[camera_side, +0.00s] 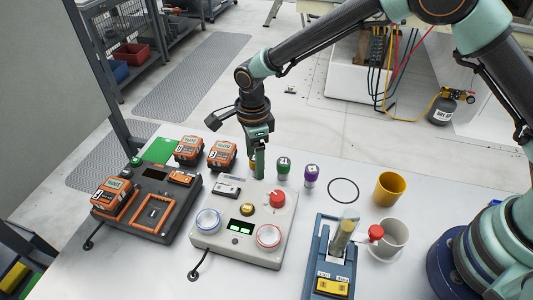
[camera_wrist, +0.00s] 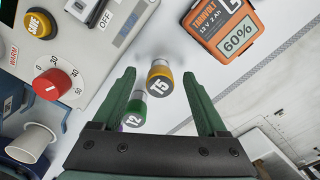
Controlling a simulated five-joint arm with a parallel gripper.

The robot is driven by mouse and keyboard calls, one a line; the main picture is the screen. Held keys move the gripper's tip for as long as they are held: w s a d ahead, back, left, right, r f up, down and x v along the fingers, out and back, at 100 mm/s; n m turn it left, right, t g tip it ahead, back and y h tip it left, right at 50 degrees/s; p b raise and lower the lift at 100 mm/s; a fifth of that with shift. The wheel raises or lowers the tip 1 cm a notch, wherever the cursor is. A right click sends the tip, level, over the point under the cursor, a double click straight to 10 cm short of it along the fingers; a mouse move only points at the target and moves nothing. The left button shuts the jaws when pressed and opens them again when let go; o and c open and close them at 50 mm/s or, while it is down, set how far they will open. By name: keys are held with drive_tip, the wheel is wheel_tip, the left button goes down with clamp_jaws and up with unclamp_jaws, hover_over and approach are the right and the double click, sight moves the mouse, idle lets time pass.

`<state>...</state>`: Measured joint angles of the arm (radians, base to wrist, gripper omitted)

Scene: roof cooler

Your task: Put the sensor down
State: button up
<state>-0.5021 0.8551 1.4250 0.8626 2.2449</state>
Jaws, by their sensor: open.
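My gripper (camera_side: 259,165) is open above the table, behind the grey control box; its green fingers also show in the wrist view (camera_wrist: 165,95). Between and below the fingers is a small yellow-capped cylinder (camera_wrist: 159,82) marked 15. It appears upright and free of both fingers. In the side view the gripper hides most of it. A green-capped cylinder (camera_side: 283,166) stands right of the gripper and shows near the left finger in the wrist view (camera_wrist: 134,112). A purple-capped cylinder (camera_side: 311,177) stands further right. I cannot tell which of these is the sensor.
The grey control box (camera_side: 235,252) has a red knob (camera_side: 278,198). Orange battery packs (camera_side: 222,154) and a dark charger (camera_side: 148,225) stand left. A black ring (camera_side: 343,190), a yellow cup (camera_side: 389,188), a white mug (camera_side: 393,237) and a blue device (camera_side: 315,270) are right.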

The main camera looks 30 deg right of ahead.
clamp_jaws()
drive_tip(key=shift+r, duration=0.1)
